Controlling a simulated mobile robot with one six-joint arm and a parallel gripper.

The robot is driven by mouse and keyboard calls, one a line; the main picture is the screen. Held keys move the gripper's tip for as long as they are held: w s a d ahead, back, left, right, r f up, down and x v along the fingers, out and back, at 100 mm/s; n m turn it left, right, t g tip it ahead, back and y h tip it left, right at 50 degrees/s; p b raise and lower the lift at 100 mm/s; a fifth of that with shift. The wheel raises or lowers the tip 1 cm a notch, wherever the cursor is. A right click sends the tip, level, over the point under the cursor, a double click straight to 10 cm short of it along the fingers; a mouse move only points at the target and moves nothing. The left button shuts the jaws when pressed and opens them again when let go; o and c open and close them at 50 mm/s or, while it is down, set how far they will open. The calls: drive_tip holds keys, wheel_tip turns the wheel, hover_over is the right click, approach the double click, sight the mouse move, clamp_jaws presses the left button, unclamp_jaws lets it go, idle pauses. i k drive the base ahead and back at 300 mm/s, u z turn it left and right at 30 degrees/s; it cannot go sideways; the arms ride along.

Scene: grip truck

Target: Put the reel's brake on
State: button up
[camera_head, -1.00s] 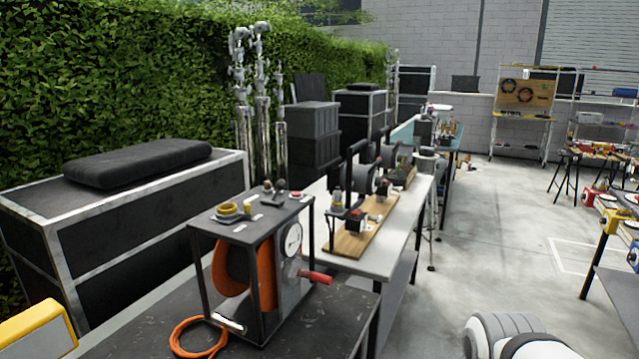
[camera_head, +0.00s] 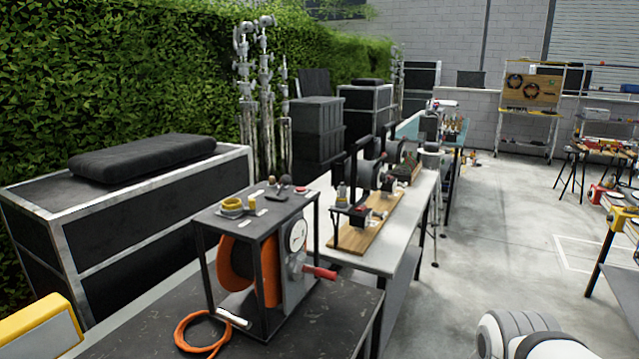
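The reel (camera_head: 236,266) is an orange drum inside a dark box-shaped frame (camera_head: 256,226) on a black bench. A grey side plate carries a round white dial (camera_head: 297,235) and a crank with a red handle (camera_head: 320,272). A pale lever or bar (camera_head: 234,317) sticks out low at the frame's front; I cannot tell whether it is the brake. An orange cable (camera_head: 192,342) lies coiled on the bench. A white and dark rounded part of my arm (camera_head: 515,335) shows at the bottom right; my gripper's fingers are not in view.
The black bench (camera_head: 345,318) has bare surface right of the reel. Behind it a grey table (camera_head: 398,262) holds a wooden board (camera_head: 368,232) with fittings. A black case (camera_head: 120,215) stands left, a yellow case (camera_head: 40,328) front left. The floor to the right is open.

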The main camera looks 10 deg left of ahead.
sight(286, 180)
drive_tip(key=z, duration=1.3)
drive_tip(key=i, duration=2.15)
drive_tip(key=u, duration=1.1)
drive_tip(key=k, duration=0.1)
drive_tip(key=u, duration=2.5)
drive_tip(key=i, duration=1)
drive_tip(key=u, duration=0.05)
